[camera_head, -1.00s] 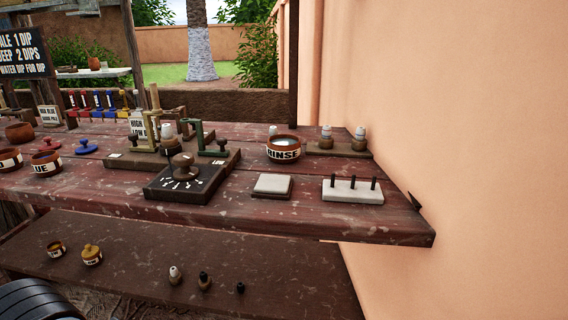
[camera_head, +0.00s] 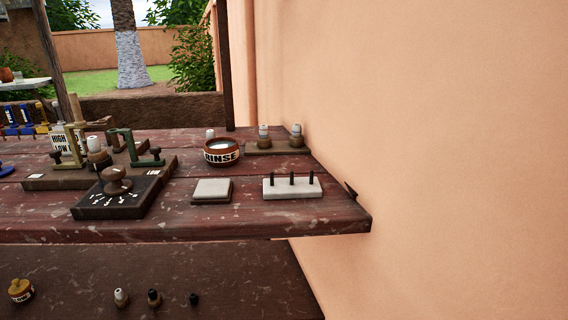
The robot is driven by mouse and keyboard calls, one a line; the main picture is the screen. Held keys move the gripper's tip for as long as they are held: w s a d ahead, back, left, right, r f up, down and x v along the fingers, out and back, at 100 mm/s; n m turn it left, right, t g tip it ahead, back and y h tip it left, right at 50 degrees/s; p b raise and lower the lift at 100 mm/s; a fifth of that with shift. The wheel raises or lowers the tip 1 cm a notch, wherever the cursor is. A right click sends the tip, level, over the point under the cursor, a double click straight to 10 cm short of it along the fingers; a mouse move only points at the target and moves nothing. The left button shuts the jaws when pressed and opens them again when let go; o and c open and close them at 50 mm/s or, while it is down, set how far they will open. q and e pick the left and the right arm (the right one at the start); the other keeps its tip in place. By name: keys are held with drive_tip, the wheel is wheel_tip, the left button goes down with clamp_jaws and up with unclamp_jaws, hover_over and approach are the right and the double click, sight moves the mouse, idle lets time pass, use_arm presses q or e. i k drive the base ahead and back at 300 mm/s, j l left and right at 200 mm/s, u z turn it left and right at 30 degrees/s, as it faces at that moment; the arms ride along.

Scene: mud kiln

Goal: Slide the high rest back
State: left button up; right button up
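A low brown wooden base (camera_head: 45,182) stands at the left of the red table. It carries a brass-coloured upright bracket (camera_head: 74,141) and a green bracket (camera_head: 126,141), each with a dark knob. A white sign (camera_head: 58,138) reading HIGH and LOW, partly covered, stands behind the brass bracket. I cannot tell for sure which bracket is the high rest. A white-topped bottle (camera_head: 97,152) stands between the brackets. Neither of my grippers is in view.
A dark block with a round knob (camera_head: 116,181) sits in front of the base. A RINSE bowl (camera_head: 222,152), a pale square pad (camera_head: 211,190) and a white block with dark pegs (camera_head: 292,187) are further right. A plain wall (camera_head: 450,160) borders the right side.

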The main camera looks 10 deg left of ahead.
sight(79, 162)
drive_tip(key=u, duration=1.25)
